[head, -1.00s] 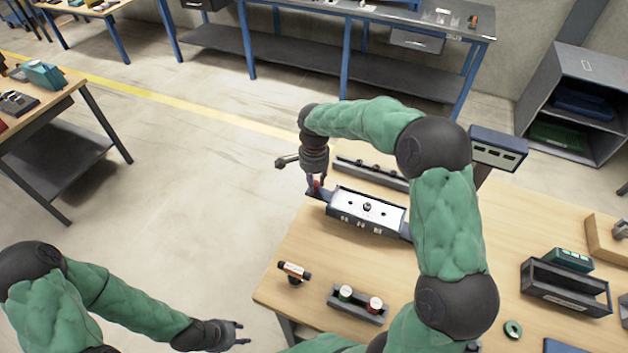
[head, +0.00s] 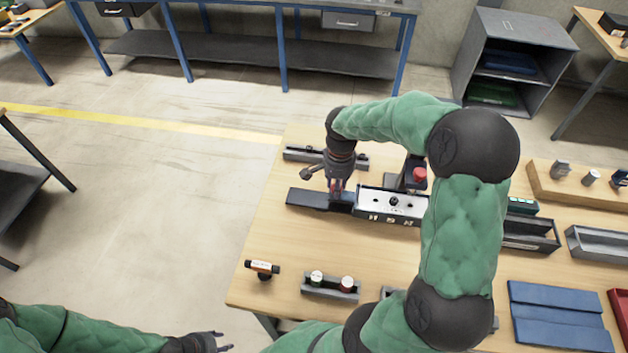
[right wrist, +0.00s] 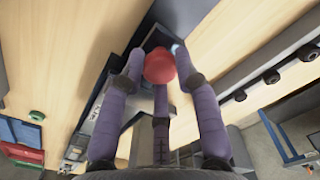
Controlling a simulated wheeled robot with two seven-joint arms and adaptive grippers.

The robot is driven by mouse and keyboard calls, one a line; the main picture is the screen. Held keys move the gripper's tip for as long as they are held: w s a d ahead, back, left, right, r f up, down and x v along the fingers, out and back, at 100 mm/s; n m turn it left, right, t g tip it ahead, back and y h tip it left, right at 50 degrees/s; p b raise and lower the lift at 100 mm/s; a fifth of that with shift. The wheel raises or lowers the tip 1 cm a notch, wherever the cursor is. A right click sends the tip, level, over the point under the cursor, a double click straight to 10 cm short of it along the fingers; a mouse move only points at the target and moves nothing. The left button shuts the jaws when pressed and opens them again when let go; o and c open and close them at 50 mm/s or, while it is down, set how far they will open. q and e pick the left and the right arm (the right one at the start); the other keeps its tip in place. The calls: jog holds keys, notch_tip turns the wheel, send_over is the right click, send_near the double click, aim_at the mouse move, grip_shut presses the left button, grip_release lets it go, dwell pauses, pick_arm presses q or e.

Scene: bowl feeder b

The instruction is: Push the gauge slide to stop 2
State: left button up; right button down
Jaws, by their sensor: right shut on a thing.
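The gauge is a long dark rail (head: 304,198) on the wooden table, with a white-topped block (head: 380,203) on it bearing marks on its front face. My right gripper (head: 337,192) points down at the block's left end, over a small dark blue piece. In the right wrist view its fingers are closed around a red knob (right wrist: 159,66). The rail's bare left part sticks out left of the gripper. The rail's right end is hidden behind my right arm. I cannot read which stop the slide is at. My left gripper (head: 215,342) is empty, fingers apart, at the lower left over the floor.
A dark bar (head: 300,154) lies behind the gauge. A red button (head: 419,174) stands just behind it. An orange-labelled part (head: 262,267) and a holder with two capped cylinders (head: 330,289) lie in front. Blue plates (head: 560,318) lie at right.

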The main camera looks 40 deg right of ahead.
aim_at(349, 196)
jog(key=shift+s+d, duration=1.25)
jog(key=shift+s, duration=0.25)
jog(key=c, duration=0.9)
grip_release()
jog(key=shift+w, duration=0.1)
jog(key=shift+r, duration=0.55)
notch_tip(349, 196, up, 11)
